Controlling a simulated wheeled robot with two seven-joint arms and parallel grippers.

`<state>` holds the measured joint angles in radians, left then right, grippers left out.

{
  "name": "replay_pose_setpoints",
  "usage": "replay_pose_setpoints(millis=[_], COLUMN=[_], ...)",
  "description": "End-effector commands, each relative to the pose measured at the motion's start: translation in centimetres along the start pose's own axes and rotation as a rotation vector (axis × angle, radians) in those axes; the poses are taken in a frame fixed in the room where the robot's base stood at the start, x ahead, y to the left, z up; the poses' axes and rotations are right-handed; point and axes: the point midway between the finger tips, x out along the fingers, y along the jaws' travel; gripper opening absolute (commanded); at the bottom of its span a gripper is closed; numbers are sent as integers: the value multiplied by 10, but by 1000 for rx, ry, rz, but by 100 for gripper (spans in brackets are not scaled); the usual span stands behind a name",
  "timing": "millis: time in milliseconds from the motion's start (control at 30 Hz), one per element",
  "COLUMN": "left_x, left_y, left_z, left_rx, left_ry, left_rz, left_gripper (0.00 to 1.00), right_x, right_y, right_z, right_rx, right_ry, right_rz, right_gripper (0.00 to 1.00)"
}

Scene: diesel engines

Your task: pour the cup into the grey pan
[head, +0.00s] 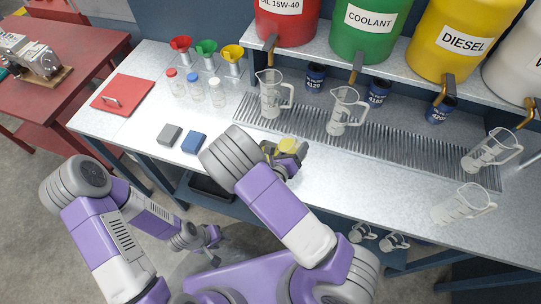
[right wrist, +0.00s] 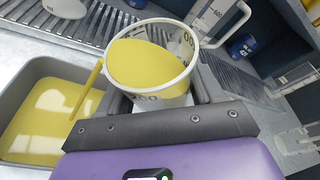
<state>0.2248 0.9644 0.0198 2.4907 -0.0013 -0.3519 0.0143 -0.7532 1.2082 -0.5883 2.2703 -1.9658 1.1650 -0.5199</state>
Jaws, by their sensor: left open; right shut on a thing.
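The cup (right wrist: 148,88) is white with dark markings on its side and holds yellow liquid. My right gripper (right wrist: 160,98) is shut around it, and the cup is tilted. A thin yellow stream (right wrist: 86,92) runs from the cup's rim down into the grey pan (right wrist: 22,86), at left in the right wrist view. The pan has yellow liquid across its bottom. In the head view the yellow top of the cup (head: 287,145) shows at my right gripper (head: 284,157), and my arm hides the pan. My left gripper (head: 208,240) is open and empty, low in front of the bench.
Clear measuring jugs (head: 272,95) stand on the slotted drain grate (head: 385,140) behind the cup. Grey and blue blocks (head: 193,142), small jars (head: 217,93) and a red board (head: 122,95) lie to the left.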

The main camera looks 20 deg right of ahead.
Motion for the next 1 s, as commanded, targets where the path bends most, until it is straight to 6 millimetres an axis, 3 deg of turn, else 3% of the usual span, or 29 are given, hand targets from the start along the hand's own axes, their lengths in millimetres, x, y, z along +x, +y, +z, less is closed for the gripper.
replay_pose_setpoints(millis=[1000], left_x=[2], left_y=[-1], left_z=[0], left_rx=[0], left_ry=[0], left_rz=[0], left_gripper=[43], right_x=[-1], right_y=[2], right_z=[1], right_rx=[-98], right_ry=[-15], right_rz=[-41], right_gripper=[22])
